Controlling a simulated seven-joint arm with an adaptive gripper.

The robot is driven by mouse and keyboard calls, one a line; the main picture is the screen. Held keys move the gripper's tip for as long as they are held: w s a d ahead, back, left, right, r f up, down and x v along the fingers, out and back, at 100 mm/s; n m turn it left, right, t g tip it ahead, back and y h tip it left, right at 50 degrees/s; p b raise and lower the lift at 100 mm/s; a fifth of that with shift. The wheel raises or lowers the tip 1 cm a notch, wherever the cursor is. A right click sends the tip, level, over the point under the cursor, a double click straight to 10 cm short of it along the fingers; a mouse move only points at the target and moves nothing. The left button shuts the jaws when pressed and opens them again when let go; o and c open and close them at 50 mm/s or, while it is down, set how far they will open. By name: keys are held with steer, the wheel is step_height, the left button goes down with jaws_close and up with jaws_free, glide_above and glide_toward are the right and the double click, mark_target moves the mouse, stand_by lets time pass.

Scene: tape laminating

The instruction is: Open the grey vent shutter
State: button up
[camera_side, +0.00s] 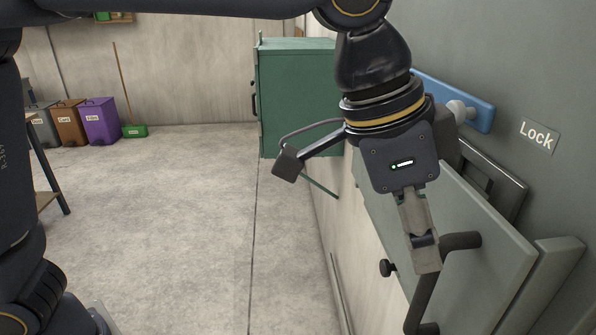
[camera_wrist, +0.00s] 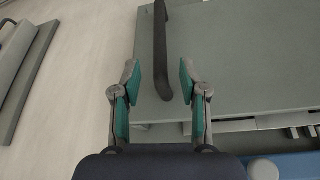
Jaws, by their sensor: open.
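The grey vent shutter (camera_side: 487,218) is a flat grey-green panel at the lower right of the side view. It also fills the upper right of the wrist view (camera_wrist: 245,60). It carries a dark bar handle (camera_side: 424,298), which runs down from the top of the wrist view (camera_wrist: 160,40). My gripper (camera_side: 427,262) is beside the handle. In the wrist view my gripper (camera_wrist: 160,76) is open, with the handle's near end between its teal-padded fingertips and a gap on both sides. The side view does not show whether they touch.
A blue bar (camera_side: 470,103) with a pale knob (camera_side: 459,111) is on the wall by a "Lock" label (camera_side: 539,135). A dark frame (camera_side: 492,180) sits behind the shutter. A black knob (camera_side: 386,268) is left of the handle.

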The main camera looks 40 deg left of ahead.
mark_target(429, 278)
steer(key=x, duration=0.7)
steer(key=shift+f, duration=0.15)
jaws_close()
stand_by(0.4)
